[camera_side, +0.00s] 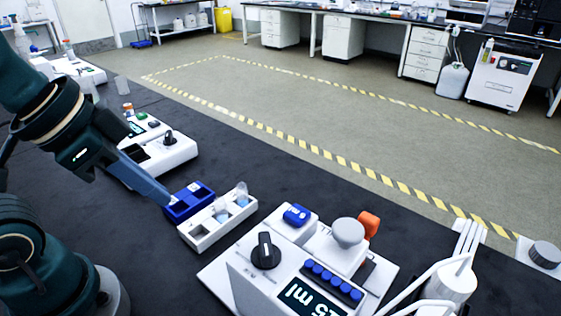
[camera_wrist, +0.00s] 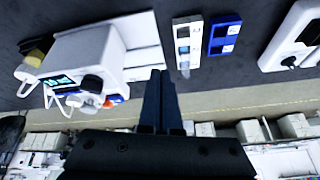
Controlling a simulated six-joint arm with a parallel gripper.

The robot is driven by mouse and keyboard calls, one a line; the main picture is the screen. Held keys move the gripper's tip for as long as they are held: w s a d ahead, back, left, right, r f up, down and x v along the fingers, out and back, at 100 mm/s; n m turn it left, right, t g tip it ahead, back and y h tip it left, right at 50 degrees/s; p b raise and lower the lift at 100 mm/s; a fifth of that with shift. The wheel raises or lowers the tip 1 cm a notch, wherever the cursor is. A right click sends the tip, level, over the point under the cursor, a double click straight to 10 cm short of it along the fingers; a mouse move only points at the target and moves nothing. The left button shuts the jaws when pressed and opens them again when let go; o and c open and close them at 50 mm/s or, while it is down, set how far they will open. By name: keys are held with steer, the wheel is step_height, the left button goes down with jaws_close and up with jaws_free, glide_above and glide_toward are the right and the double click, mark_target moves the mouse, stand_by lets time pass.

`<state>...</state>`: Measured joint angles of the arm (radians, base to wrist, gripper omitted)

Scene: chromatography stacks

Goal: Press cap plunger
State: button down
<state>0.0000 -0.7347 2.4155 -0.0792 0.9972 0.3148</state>
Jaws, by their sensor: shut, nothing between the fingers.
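A white device (camera_side: 240,283) with a "5 ml" display stands at the front centre; it also shows at the left in the wrist view (camera_wrist: 88,50). A grey round-topped knob (camera_side: 348,232) rises from its back right part and may be the cap plunger; I cannot tell for sure. A blue cap-like block (camera_side: 297,214) sits at the device's back edge. My gripper (camera_side: 168,201) is shut and empty, at the blue rack's left end in the side view, well left of the device. In the wrist view its fingers (camera_wrist: 159,76) are together; whether they touch the rack is unclear.
A blue rack (camera_side: 190,203) and a white rack (camera_side: 205,236) holding clear vessels stand between gripper and device. A white device with a black knob (camera_side: 170,138) stands behind the gripper. An orange part (camera_side: 369,225) and a white holder (camera_side: 452,275) are at right.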

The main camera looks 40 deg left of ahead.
steer(key=w+d+r+m+g+h, duration=0.5)
steer(key=w+d+r+m+h, duration=0.2)
steer(key=w+d+r+m, duration=0.4)
steer(key=w+d+m, duration=0.1)
steer(key=m, duration=0.3)
steer(key=shift+w+d+h, duration=0.2)
steer(key=shift+w+h, duration=0.1)
steer(key=shift+h, duration=0.1)
glide_above(358, 234)
steer(key=a, duration=0.3)
steer(key=f, duration=0.7)
steer(key=shift+s+d+f, duration=0.15)
steer(key=shift+s+f, duration=0.05)
step_height(358, 234, down, 3)
steer(key=shift+w, duration=0.1)
steer(key=shift+f, duration=0.5)
